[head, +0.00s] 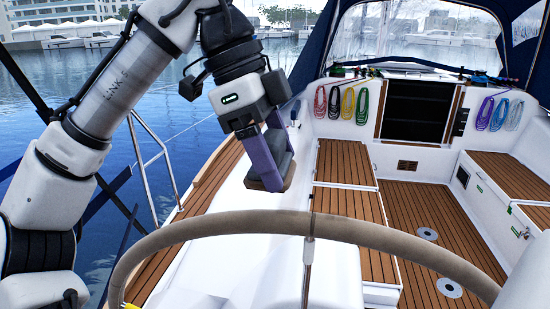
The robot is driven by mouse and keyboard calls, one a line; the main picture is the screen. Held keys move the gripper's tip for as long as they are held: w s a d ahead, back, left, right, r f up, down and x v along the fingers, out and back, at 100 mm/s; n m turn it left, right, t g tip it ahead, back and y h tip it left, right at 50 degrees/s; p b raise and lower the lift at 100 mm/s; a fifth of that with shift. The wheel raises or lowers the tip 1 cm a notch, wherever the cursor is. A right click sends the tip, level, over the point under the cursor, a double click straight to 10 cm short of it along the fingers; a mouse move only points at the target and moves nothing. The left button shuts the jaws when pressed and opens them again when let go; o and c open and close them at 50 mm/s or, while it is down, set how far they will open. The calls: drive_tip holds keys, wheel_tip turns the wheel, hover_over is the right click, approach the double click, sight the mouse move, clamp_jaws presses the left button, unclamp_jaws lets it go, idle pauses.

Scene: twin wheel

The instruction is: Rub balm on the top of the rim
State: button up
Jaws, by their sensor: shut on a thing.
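The wheel rim (240,224) arcs across the lower part of the head view, wrapped in worn tan-brown covering, with a darker band near the top of its arc. A thin metal spoke drops from there. My gripper (268,168) hangs above and slightly left of the rim's top, pointing down. Its purple-blue fingers are shut on a small dark grey applicator block with a brown underside (268,186). In the picture a gap separates the block from the rim; their depth difference is hard to judge. No balm container is clearly visible.
A white bench surface with teak-topped seats (345,206) lies beyond the wheel. The teak cockpit floor (425,222) is clear at the right. Coiled coloured ropes (340,102) hang by the dark companionway (418,108). A metal rail (150,165) and water are at left.

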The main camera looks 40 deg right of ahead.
drive_tip(key=shift+r, duration=1.5)
